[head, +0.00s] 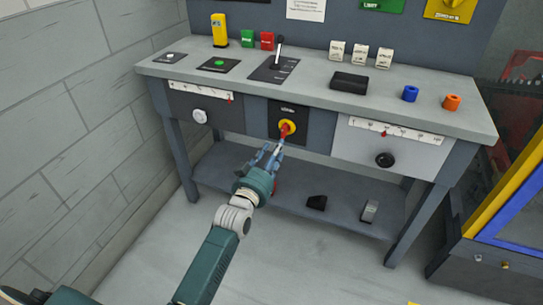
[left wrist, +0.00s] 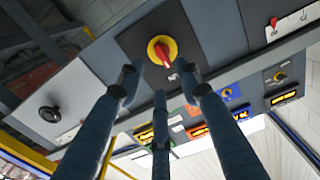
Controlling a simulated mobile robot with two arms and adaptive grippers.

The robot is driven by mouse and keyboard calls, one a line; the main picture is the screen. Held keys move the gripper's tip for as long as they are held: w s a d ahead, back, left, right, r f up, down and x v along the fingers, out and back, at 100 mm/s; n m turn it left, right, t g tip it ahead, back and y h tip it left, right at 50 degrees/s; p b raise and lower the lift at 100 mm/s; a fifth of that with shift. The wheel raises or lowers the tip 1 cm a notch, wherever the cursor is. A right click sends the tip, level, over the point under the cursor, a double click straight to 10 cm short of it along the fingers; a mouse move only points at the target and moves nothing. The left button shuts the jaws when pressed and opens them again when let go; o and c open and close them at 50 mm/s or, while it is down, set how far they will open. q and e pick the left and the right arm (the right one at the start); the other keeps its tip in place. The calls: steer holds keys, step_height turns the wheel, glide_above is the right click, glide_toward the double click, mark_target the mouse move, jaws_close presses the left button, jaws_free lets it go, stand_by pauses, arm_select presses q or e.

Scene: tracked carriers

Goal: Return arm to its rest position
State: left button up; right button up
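My left arm reaches up from the bottom of the head view to the front of the workbench (head: 330,85). My left gripper (head: 272,154) is just in front of and below a red rotary handle on a yellow disc (head: 288,128). In the left wrist view, its three blue-grey fingers (left wrist: 160,82) are spread apart with nothing between them. The red handle (left wrist: 162,51) shows beyond the fingertips, and a gap appears to separate them, though the exact distance is hard to judge. My right gripper is not in view.
The bench front has a white knob (head: 199,116), a black knob (head: 385,159) and slider scales. A lever (head: 278,52), a black block (head: 349,82), and blue (head: 410,93) and orange (head: 452,102) rings stand on top. Floor (head: 290,260) before the bench is clear; a yellow-blue frame (head: 505,185) stands right.

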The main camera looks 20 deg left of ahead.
arm_select(q)
steer(key=shift+s, duration=1.1)
